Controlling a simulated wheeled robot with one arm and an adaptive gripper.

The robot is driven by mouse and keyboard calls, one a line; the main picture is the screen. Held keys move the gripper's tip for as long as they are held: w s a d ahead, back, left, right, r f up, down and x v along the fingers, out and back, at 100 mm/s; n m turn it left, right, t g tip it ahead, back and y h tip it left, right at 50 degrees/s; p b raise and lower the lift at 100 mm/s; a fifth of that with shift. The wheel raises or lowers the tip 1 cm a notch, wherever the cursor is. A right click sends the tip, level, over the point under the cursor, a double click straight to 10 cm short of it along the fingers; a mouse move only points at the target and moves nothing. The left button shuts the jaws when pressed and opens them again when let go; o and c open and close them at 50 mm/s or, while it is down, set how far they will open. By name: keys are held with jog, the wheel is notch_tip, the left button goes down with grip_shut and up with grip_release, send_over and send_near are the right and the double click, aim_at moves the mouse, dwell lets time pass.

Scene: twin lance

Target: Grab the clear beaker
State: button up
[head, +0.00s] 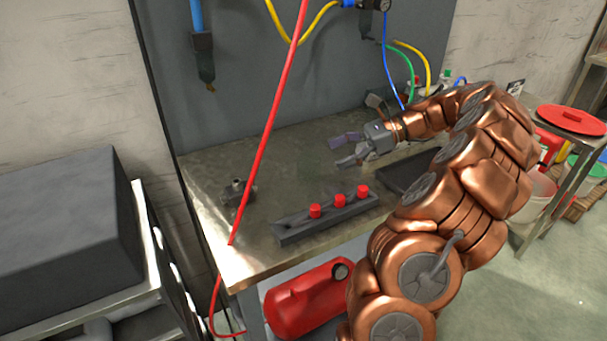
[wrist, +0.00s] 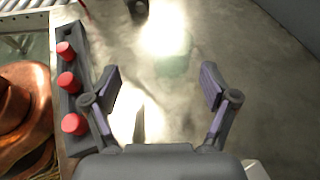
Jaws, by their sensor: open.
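My gripper (head: 342,152) is open and empty above the metal bench, its fingers pointing left in the head view. In the wrist view its two fingers (wrist: 159,84) stand wide apart with nothing between their pads. A faint, greenish, see-through shape (wrist: 174,62) lies beyond the fingertips, slightly right of the middle between them. It may be the clear beaker, but glare blurs its outline. I cannot make out the beaker in the head view.
A dark rack (head: 330,218) with three red knobs lies along the bench's (head: 225,265) front; it also shows left of the fingers in the wrist view (wrist: 72,30). A small dark fitting (head: 238,193) stands at left. A red hose (head: 270,125) crosses in front. The bench middle is clear.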

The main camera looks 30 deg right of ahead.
aim_at(307, 166)
jog(key=shift+w+f+b, duration=0.3)
jog(key=shift+w+f, duration=0.15)
jog(key=shift+f, duration=0.3)
jog(key=shift+w+x, duration=0.15)
jog(key=shift+x, duration=1.75)
jog(key=shift+w+x, duration=0.2)
jog(key=shift+x, duration=1.7)
jog(key=shift+d, duration=0.15)
jog(key=shift+c, duration=0.4)
jog(key=c, duration=1.1)
